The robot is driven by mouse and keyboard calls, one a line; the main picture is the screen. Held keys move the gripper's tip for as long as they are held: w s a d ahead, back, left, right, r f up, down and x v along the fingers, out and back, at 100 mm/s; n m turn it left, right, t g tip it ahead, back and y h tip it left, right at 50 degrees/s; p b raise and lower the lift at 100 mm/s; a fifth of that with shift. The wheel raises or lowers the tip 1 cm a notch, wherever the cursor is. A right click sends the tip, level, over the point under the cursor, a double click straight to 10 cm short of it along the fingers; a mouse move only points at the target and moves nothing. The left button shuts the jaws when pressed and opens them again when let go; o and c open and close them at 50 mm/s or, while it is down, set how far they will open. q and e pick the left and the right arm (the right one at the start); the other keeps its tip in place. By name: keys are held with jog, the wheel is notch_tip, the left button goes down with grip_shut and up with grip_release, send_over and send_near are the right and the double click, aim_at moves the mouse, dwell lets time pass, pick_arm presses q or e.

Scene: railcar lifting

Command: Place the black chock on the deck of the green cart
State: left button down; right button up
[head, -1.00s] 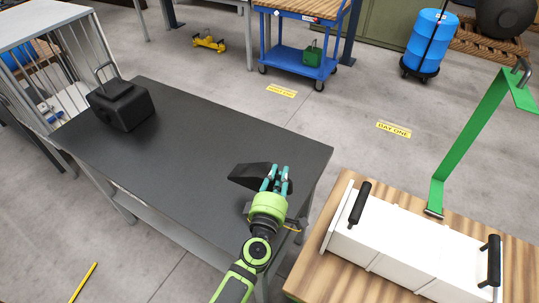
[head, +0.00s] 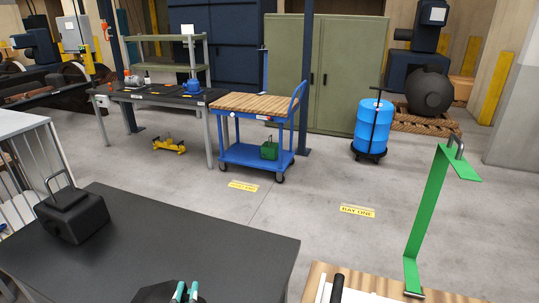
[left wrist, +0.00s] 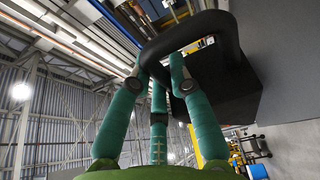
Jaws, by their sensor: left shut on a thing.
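The black chock (head: 152,294) shows at the bottom edge of the head view, over the dark table, mostly cut off. My left gripper (head: 182,291) is beside it there, only its teal fingertips in view. In the left wrist view the chock's dark body (left wrist: 222,85) and arched handle (left wrist: 190,30) fill the upper right, and my left gripper (left wrist: 160,72) is shut on the handle. I cannot tell if the chock touches the table. The green cart has a wooden deck (head: 312,286) and a tall green handle (head: 428,215) at lower right. My right gripper is not in view.
The dark table (head: 190,240) holds a black block with a handle (head: 72,215) at left. A white case with a black grip (head: 337,288) stands on the cart deck. A blue cart (head: 255,150) and blue drum (head: 370,128) stand behind, with open floor between.

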pick_arm(q)
jog(key=s+a+r+h+b, duration=0.1)
jog(key=s+r, duration=0.1)
jog(key=s, duration=0.3)
jog(key=shift+s+a+m, duration=0.2)
jog(key=shift+s+m, duration=0.1)
jog(key=shift+s, duration=0.05)
jog(key=shift+d+r, duration=0.1)
dwell(0.4)
dwell(0.3)
dwell(0.7)
